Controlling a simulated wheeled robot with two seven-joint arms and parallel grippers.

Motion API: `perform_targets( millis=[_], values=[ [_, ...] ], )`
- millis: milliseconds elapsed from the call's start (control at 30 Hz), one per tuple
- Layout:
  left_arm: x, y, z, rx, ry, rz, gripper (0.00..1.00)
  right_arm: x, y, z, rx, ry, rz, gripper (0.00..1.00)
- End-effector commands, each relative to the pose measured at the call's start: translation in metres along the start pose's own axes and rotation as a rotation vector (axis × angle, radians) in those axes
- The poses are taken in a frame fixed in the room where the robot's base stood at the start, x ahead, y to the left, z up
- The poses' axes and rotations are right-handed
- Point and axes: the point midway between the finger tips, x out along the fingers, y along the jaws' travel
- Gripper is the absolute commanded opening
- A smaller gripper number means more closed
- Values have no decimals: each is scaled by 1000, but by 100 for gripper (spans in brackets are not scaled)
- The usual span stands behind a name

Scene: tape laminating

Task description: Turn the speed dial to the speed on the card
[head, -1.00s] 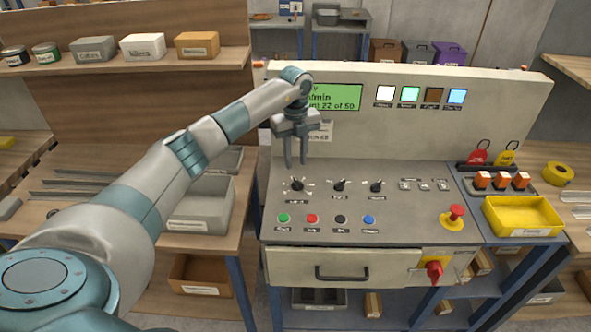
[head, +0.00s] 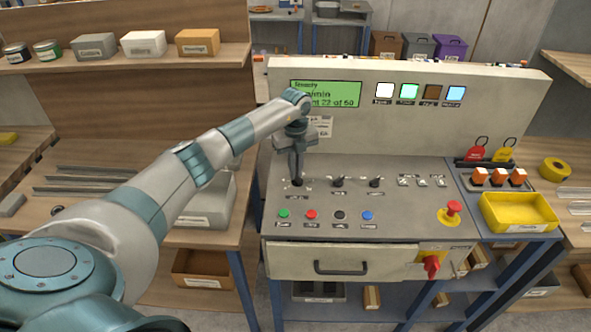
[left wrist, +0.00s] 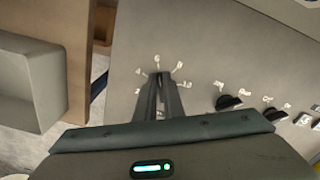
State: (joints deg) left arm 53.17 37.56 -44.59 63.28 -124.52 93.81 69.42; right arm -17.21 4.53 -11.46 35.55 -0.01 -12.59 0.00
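The speed dial (head: 297,183) is the leftmost black knob on the machine's sloping panel. My right gripper is out of view.
Two more black knobs (head: 338,182) (head: 376,182) stand to the right. Several coloured buttons (head: 311,214) line the front, with a red emergency stop (head: 453,208) at the right. A green display (head: 340,94) is above. A yellow tray (head: 520,212) sits at the far right.

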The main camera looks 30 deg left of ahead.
Motion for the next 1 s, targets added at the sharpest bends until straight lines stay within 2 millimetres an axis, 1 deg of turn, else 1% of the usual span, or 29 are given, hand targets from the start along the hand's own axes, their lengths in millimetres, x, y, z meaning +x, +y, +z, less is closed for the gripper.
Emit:
perform_targets(
  millis=[267,567,767,1000],
  values=[
    [0,0,0,6,-1,0,0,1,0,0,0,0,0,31],
    [1,-2,1,92,-1,-1,0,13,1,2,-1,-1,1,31],
    [2,-4,1,220,-3,-2,0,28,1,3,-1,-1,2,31],
    [3,-7,0,431,-3,-1,0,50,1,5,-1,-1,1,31]
  ],
)
